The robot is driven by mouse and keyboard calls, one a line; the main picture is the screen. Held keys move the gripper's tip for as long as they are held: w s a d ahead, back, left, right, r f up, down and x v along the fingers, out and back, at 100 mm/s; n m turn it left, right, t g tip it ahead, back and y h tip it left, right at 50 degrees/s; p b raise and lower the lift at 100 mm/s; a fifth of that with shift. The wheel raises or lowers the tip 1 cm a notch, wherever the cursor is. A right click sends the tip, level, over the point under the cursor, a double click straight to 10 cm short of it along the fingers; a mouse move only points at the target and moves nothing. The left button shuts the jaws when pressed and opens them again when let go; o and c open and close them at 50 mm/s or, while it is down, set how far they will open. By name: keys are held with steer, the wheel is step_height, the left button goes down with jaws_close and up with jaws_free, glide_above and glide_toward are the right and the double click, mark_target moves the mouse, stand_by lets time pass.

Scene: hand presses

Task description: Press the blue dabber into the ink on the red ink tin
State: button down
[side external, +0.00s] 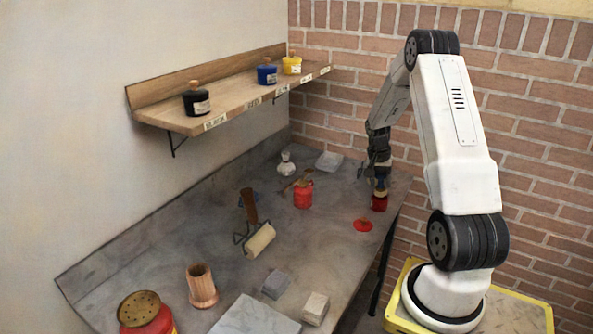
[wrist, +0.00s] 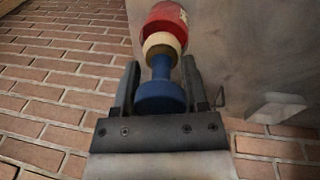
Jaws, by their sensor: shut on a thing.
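The blue dabber (wrist: 160,92) is in my gripper (wrist: 160,80), its blue handle between the two fingers. Its cream head (wrist: 161,46) points away from the gripper toward the red ink tin (wrist: 172,17). In the side view, my gripper (side external: 380,174) points down above the red ink tin (side external: 379,204) at the right end of the bench. The dabber's head is at the tin's top; I cannot tell whether it touches the ink. The tin is open, and a red lid with a knob (side external: 363,225) lies beside it on the bench.
A wall shelf (side external: 230,98) holds black, blue and yellow tins. The brick wall is close behind the arm.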

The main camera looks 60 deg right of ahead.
steer(key=shift+f, duration=0.65)
stand_by(1.3)
steer(key=shift+r, duration=0.1)
steer(key=shift+r, duration=3.45)
steer(key=shift+w, duration=0.1)
steer(key=w+a+n+t+h, duration=0.1)
steer(key=w+a+n, duration=0.3)
steer(key=w+a, duration=0.45)
steer(key=w+a+n, duration=0.4)
steer(key=w+a, duration=0.2)
steer(key=a, duration=0.5)
steer(key=w+a+n+t, duration=0.1)
steer(key=a+n, duration=0.7)
steer(key=a, duration=1.3)
steer(key=shift+a+f, duration=0.3)
steer(key=shift+f, duration=0.05)
